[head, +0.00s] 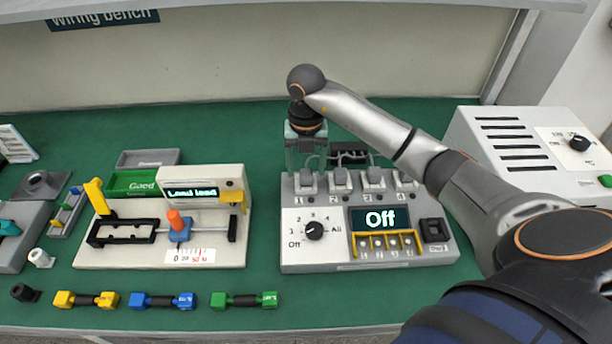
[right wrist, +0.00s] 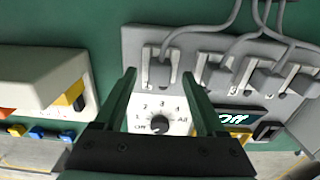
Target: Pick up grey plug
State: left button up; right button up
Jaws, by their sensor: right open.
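Several grey plugs with grey cables sit in a row in numbered sockets on the grey control box (head: 330,262). The leftmost grey plug (head: 306,184), at socket 1, is below my right gripper (head: 305,166). In the right wrist view this grey plug (right wrist: 158,72) shows between the two dark green fingertips of the right gripper (right wrist: 160,74). The fingers are open, with a gap on each side of the plug; I cannot tell how far above it they are. The other grey plugs stand to its right. My left gripper is not in view.
A dial (head: 314,230) and a display reading "Off" (head: 380,218) are on the box front. A tester with an orange-topped slider (head: 179,222) stands left. A white vented unit (head: 500,140) stands right.

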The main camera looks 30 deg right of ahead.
jog(key=shift+f, duration=0.55)
grip_shut()
